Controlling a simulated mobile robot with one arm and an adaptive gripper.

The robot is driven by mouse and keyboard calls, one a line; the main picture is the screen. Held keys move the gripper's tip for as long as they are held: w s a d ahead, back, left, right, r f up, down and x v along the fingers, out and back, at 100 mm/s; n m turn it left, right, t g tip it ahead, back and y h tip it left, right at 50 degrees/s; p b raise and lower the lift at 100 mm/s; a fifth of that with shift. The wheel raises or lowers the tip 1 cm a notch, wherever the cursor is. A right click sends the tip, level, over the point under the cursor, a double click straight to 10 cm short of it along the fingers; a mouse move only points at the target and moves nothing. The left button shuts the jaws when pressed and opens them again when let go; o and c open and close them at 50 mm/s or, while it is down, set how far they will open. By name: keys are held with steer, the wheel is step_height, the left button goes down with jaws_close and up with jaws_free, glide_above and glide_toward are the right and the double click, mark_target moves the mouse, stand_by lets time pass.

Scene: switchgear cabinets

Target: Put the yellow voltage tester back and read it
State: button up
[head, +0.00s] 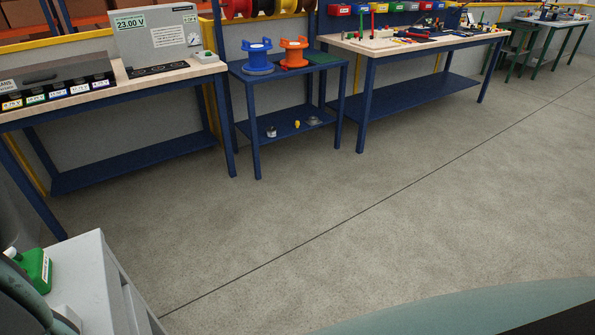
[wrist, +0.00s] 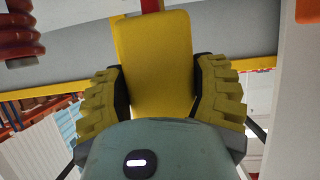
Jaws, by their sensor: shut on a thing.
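The yellow voltage tester (wrist: 155,60) stands between the two ribbed yellow fingers of my gripper (wrist: 158,85) in the wrist view. My gripper is shut on its sides. A red part (wrist: 150,5) shows at its top end, cut off by the frame edge. The tester's lower end is hidden behind the grey gripper body, and I see no readout on it. The head view shows neither the tester nor my fingers. There, a grey panel (head: 160,42) on the left bench has a small display (head: 130,22) reading 23.00 V.
A wooden-topped bench (head: 110,90) holds a row of labelled units (head: 60,90). A blue side table (head: 290,70) carries blue and orange spools. A workbench (head: 410,45) with tools stands beyond. A green item (head: 36,268) sits on a grey cabinet (head: 85,280). The middle floor is clear.

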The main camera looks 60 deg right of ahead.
steer(key=shift+f+b, duration=1.35)
steer(key=shift+b, duration=0.1)
steer(key=o, duration=1.4)
step_height(320, 180, up, 10)
